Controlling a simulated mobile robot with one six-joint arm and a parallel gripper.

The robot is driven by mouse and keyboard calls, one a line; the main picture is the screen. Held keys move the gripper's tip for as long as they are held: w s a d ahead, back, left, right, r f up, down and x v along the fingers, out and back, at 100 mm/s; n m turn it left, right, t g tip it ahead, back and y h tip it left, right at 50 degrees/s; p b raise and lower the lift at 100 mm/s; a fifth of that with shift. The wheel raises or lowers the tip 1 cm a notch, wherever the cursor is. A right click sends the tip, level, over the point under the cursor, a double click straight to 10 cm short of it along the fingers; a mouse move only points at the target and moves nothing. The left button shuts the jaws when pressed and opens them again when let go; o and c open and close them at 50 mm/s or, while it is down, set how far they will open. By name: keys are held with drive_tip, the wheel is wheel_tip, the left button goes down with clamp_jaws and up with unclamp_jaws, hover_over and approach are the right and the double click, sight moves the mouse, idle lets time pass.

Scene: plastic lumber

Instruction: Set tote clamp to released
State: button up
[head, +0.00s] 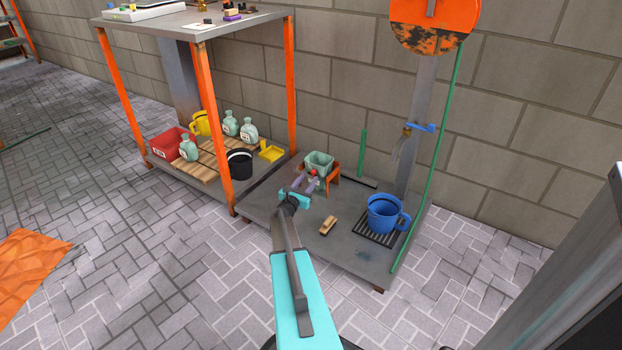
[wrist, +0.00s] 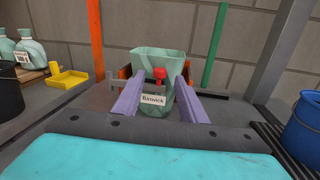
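A pale green tote (head: 319,160) sits in an orange holder (head: 333,175) on the low grey platform. In the wrist view the tote (wrist: 162,62) is straight ahead, with a white label (wrist: 153,99) on its front. The clamp shows there as a red knob (wrist: 159,73) with a grey bar at the tote's front. My gripper (head: 311,182) is in front of the tote. In the wrist view its two purple fingers (wrist: 160,88) are apart, on either side of the knob and label, with nothing held between them. I cannot tell the clamp's setting.
A blue mug (head: 382,212) stands on a black grate at right. A wooden brush-like block (head: 328,225) lies nearer. A green post (head: 363,150) stands behind. At left are an orange shelf leg (head: 215,128), a black bucket (head: 240,164) and a yellow tray (head: 271,152).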

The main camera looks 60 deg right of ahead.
sight(312, 173)
drive_tip(key=shift+w+d+b, duration=0.15)
drive_tip(key=shift+d+b, duration=0.1)
drive_tip(key=shift+d, duration=0.75)
drive_tip(key=shift+w+d+b, duration=0.15)
drive_tip(key=shift+d+b, duration=0.1)
drive_tip(key=shift+d, duration=0.7)
drive_tip(key=shift+c, duration=0.4)
clamp_jaws()
